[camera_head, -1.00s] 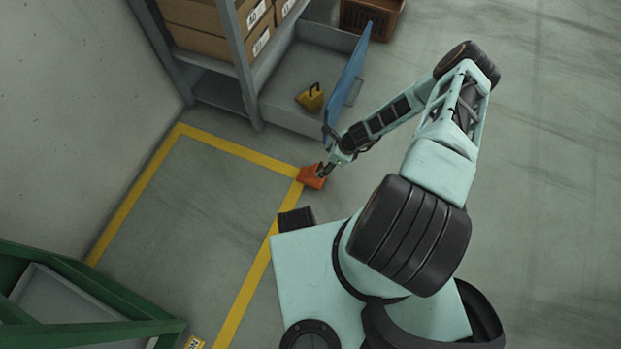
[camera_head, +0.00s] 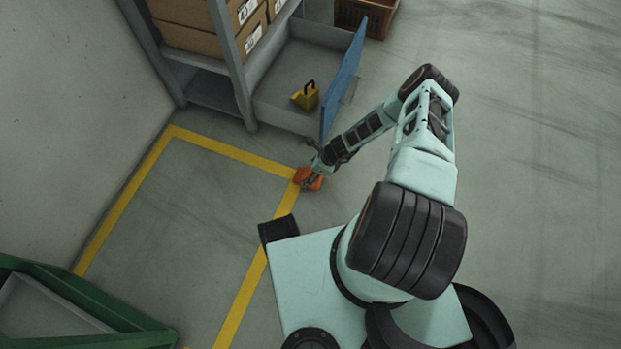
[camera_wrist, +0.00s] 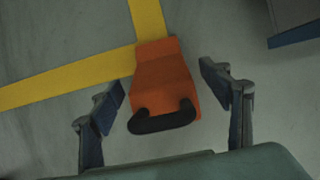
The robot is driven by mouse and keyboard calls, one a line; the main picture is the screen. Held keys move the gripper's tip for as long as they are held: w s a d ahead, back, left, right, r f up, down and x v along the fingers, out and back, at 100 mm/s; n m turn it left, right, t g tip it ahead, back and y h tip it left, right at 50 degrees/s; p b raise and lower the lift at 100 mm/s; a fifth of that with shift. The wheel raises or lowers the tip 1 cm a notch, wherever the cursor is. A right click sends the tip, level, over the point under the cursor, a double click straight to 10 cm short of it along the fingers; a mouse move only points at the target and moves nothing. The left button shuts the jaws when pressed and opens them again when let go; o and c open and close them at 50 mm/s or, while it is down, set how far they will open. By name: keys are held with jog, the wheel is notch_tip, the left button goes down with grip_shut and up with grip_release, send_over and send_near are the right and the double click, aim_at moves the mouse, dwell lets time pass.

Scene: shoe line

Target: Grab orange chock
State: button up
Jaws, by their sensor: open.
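The orange chock (camera_head: 308,179) lies on the floor at the corner of the yellow line, below the open shelf bay. In the wrist view the orange chock (camera_wrist: 168,82) shows its black handle towards my gripper. My gripper (camera_head: 313,178) is right over the chock in the head view and hides part of it. In the wrist view my gripper (camera_wrist: 163,83) is open, with one finger on each side of the chock. Clear gaps show between the fingers and the chock's sides.
The blue panel (camera_head: 343,80) stands close beside my forearm. Brown boxes (camera_head: 185,38) fill the shelf above. A brown crate (camera_head: 366,16) stands at the back. The floor inside the yellow lines is clear.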

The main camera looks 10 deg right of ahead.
jog(key=shift+f, duration=0.1)
jog(key=shift+c, duration=0.4)
jog(key=c, duration=1.5)
jog(key=shift+c, duration=0.5)
